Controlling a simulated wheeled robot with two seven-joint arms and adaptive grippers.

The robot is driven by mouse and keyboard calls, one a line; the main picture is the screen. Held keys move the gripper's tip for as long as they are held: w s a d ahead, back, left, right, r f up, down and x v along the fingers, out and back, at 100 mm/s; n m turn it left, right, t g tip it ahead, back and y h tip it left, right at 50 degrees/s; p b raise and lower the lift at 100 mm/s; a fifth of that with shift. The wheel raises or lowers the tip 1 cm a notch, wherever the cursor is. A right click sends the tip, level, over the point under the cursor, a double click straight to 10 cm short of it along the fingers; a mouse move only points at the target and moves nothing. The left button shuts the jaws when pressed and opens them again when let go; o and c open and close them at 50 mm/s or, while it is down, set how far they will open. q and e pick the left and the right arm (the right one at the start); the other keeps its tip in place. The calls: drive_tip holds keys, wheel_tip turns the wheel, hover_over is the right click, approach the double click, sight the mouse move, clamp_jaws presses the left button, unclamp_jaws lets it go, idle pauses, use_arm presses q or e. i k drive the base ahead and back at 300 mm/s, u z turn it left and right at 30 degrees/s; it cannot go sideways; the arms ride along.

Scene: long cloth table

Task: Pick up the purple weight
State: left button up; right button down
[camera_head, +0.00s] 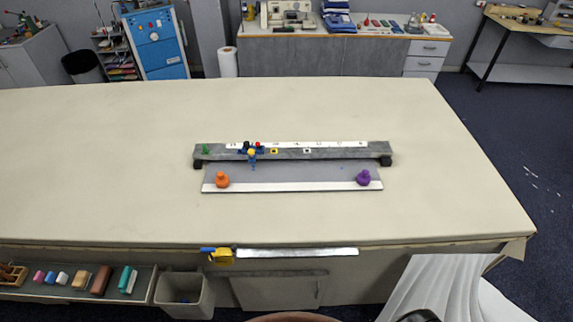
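The purple weight (363,177) stands upright near the right end of a grey flat board (290,174) with a white front strip. It is small, rounded and has a knob on top. An orange weight (222,180) of similar shape stands near the left end of the same board. Neither weight is touched by anything of mine. Neither of my grippers shows in the head view.
A raised grey rail (340,153) with a white scale and small coloured parts stands just behind the board, on dark end feet. The cream table (110,165) is otherwise clear.

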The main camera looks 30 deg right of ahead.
sight(363, 178)
drive_tip(key=z, duration=0.7)
drive_tip(key=i, duration=0.35)
drive_tip(key=u, duration=0.05)
